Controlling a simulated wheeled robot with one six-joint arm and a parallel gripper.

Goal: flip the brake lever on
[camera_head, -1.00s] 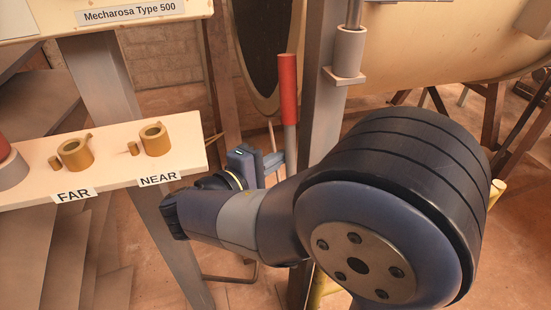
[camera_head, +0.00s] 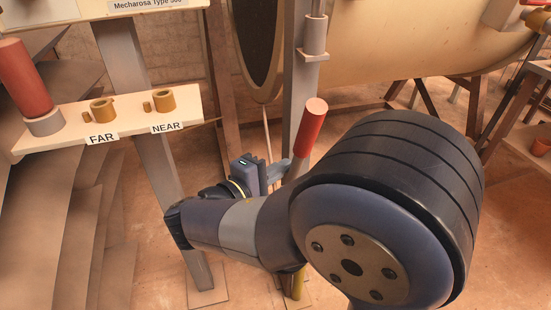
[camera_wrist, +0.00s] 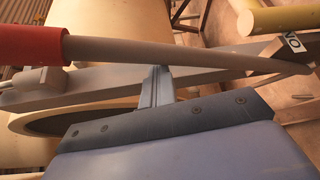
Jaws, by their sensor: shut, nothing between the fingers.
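The brake lever has a red grip (camera_head: 311,128) on a grey shaft and leans to the upper right in the head view, beside the grey post. In the wrist view its red grip (camera_wrist: 32,44) is at the left and its shaft (camera_wrist: 185,52) runs across to the right. A white "ON" label (camera_wrist: 293,42) shows upside down near the shaft's right end. My gripper (camera_head: 283,168) is at the lever's shaft, below the grip. Its fingers (camera_wrist: 157,82) are shut and empty, with their tips at the shaft's lower edge in the wrist view; contact is unclear.
A grey post (camera_head: 297,100) stands just behind the lever. A shelf (camera_head: 72,128) at the left holds brass pieces labelled FAR and NEAR and another red-handled lever (camera_head: 22,78). A large cream tank (camera_head: 420,50) is behind. A yellow pipe (camera_wrist: 285,18) crosses the upper right.

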